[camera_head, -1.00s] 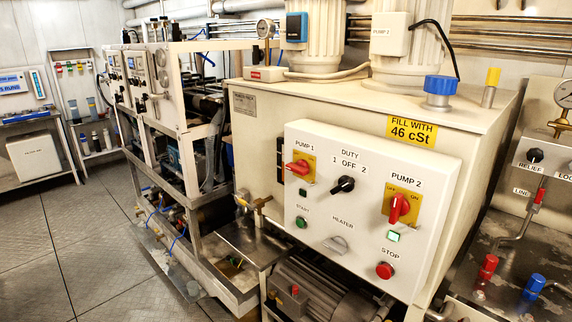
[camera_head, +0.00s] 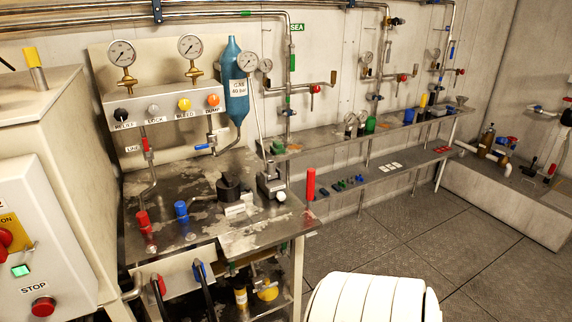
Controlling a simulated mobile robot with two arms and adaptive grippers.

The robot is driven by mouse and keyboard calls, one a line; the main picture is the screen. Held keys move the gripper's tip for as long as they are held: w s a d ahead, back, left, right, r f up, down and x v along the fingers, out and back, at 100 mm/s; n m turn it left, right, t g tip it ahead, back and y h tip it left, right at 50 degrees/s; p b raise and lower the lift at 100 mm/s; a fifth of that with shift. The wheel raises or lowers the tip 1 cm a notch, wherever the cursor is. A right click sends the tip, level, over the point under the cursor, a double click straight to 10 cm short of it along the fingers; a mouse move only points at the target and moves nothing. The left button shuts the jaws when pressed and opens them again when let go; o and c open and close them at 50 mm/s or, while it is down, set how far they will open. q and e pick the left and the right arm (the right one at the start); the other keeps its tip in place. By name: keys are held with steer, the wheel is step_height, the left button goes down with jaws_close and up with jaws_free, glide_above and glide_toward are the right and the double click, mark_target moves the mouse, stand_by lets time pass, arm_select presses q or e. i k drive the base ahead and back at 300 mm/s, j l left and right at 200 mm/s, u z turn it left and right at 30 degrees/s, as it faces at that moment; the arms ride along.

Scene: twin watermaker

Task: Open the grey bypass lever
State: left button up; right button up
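I cannot pick out a grey bypass lever with certainty. A steel bench (camera_head: 265,236) stands at centre left. On it a thin upright grey rod (camera_head: 259,130) rises from a small grey block (camera_head: 270,187). The panel behind has a small grey knob (camera_head: 153,109) between a black knob (camera_head: 121,115) and a yellow knob (camera_head: 184,104). At the far right, pipework (camera_head: 500,150) carries small handles too small to tell apart. Neither of my grippers is in view.
A white control box (camera_head: 60,240) stands at the left edge. A blue gas bottle (camera_head: 233,85) hangs behind the bench. Long shelves (camera_head: 370,132) run along the back wall with red-handled valves above. The chequered floor (camera_head: 450,250) at right is clear.

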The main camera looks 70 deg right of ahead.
mark_target(262, 288)
steer(key=z, duration=1.95)
